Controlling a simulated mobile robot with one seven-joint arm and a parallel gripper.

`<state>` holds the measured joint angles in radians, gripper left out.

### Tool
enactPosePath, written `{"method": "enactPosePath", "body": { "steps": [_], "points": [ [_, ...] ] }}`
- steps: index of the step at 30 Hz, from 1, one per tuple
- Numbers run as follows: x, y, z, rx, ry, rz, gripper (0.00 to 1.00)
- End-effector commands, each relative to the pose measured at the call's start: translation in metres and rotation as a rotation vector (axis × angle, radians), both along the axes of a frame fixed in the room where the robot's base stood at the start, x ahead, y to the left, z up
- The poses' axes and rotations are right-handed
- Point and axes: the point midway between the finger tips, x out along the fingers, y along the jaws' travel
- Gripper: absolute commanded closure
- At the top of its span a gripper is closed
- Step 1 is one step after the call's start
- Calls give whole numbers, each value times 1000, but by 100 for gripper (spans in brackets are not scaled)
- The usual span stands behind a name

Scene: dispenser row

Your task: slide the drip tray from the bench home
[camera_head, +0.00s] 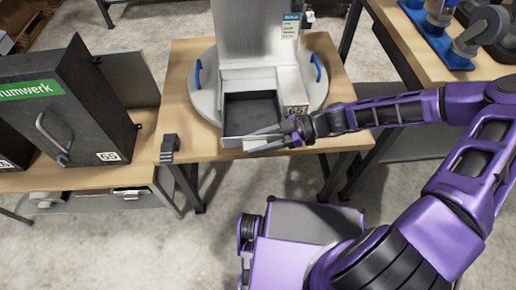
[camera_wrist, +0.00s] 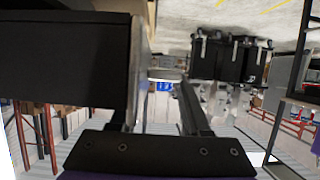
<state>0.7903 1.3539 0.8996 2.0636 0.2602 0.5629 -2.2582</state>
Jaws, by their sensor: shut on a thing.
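The drip tray (camera_head: 251,106) is a dark, open, shallow box with a pale front rim, in the head view. It lies level at the front of the pale grey dispenser (camera_head: 250,30), its far end at the low bay. I cannot tell how deep it sits. My gripper (camera_head: 252,140) reaches in from the right and is shut on the tray's front end, near the bench edge. In the wrist view a large dark block, apparently the tray (camera_wrist: 70,65), fills the left side by my fingers (camera_wrist: 158,95). The exact grip contact is hidden.
The dispenser stands on a round grey base (camera_head: 204,98) with blue handles on the wooden bench (camera_head: 180,80). A small dark block (camera_head: 169,148) sits at the bench's front left. A dark cabinet (camera_head: 75,110) stands left; a blue rack (camera_head: 437,40) is at the upper right.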

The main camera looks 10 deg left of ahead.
Motion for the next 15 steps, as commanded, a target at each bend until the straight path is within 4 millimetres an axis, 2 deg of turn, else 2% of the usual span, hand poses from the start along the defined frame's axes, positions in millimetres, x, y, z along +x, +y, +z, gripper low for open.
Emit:
{"method": "enactPosePath", "body": {
  "steps": [15],
  "points": [
    [38, 10, -2, 1, 0, 1, 100]
  ]
}}
